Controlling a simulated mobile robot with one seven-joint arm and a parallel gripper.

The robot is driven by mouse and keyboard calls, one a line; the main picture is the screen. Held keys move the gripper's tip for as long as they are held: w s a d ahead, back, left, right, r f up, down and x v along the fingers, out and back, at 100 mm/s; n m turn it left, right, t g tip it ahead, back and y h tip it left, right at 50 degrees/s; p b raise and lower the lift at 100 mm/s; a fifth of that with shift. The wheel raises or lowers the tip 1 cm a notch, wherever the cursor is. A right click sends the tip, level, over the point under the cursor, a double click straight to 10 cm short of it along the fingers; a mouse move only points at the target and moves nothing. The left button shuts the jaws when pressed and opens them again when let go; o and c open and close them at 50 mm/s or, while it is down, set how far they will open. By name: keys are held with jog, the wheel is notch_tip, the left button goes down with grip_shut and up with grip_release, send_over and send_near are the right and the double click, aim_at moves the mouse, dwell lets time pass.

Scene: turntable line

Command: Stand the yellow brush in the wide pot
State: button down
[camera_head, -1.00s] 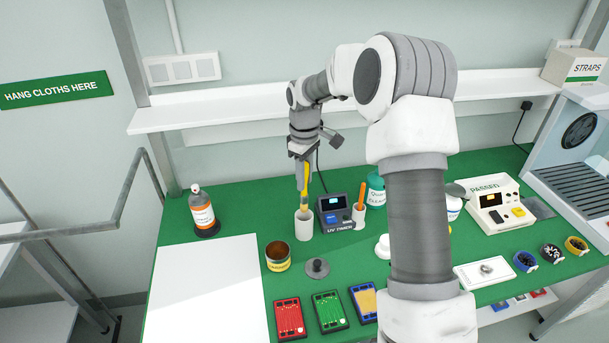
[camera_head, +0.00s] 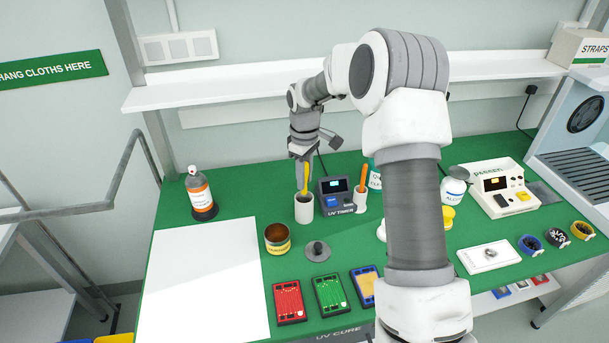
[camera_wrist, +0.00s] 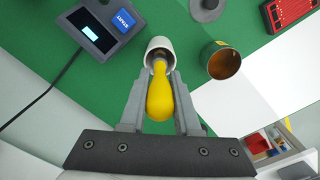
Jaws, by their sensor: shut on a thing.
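The yellow brush (camera_head: 306,179) is upright in my gripper (camera_head: 303,184), its lower end inside the mouth of the white wide pot (camera_head: 304,211). In the wrist view, my gripper (camera_wrist: 161,82) is shut on the brush's bulbous yellow handle (camera_wrist: 160,98). The brush's far end goes into the white pot (camera_wrist: 156,43). Whether it touches the pot's bottom is hidden.
Close right of the pot stand a UV timer (camera_head: 335,196) and a narrower white pot (camera_head: 360,203) with an orange brush (camera_head: 363,178). An open tin (camera_head: 278,240) stands in front. A white shelf (camera_head: 220,91) runs behind the arm.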

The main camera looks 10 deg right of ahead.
jog(key=c, duration=0.6)
grip_release()
jog(key=shift+o, duration=0.2)
notch_tip(320, 180, up, 18)
jog(key=shift+f+p, duration=0.25)
jog(key=shift+p, duration=0.05)
